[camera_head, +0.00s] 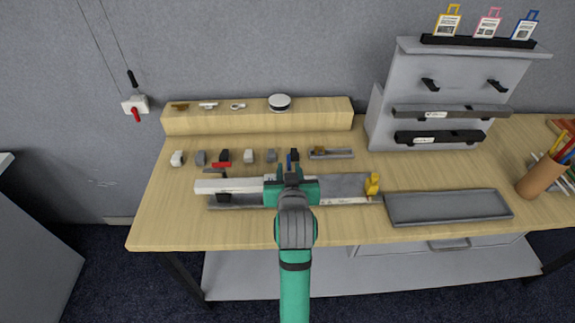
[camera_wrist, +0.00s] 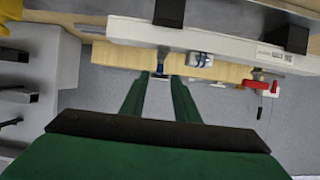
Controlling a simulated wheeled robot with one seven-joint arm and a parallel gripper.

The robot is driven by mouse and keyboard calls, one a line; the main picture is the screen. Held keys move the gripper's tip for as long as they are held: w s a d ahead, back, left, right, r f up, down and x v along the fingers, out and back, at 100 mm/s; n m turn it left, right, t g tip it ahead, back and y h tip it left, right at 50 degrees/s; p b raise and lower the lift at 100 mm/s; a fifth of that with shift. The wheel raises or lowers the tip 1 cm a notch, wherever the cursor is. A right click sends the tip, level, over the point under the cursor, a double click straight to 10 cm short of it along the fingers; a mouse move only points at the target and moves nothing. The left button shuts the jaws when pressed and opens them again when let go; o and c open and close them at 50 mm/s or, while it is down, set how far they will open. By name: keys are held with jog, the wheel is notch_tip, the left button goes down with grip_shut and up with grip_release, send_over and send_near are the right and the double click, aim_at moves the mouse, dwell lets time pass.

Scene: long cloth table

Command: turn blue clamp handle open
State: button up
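The blue clamp handle (camera_head: 289,160) shows as a small upright blue piece just behind my gripper in the head view. In the wrist view the blue handle (camera_wrist: 160,68) appears in the gap between the fingertips, below a long pale bar (camera_wrist: 220,40). My gripper (camera_wrist: 159,78) has two green fingers standing apart, with wall visible between them. I cannot tell whether they touch the handle. In the head view my arm and gripper cover the middle of the clamp fixture (camera_head: 235,186). The clamp's base is hidden there.
A red handle (camera_head: 222,164) stands left of the blue one. A yellow part (camera_head: 372,183) is at the fixture's right end. Several small blocks line the table behind. A grey tray (camera_head: 450,206) lies right, below a grey rack (camera_head: 450,85). A wooden ledge (camera_head: 220,120) runs along the back.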

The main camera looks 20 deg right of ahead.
aim_at(289, 164)
jog(key=shift+w+d+f, duration=0.4)
jog(key=shift+w+d, duration=0.1)
jog(key=shift+w, duration=0.3)
jog(key=shift+w+f, duration=0.2)
jog(key=shift+w, duration=0.3)
grip_shut()
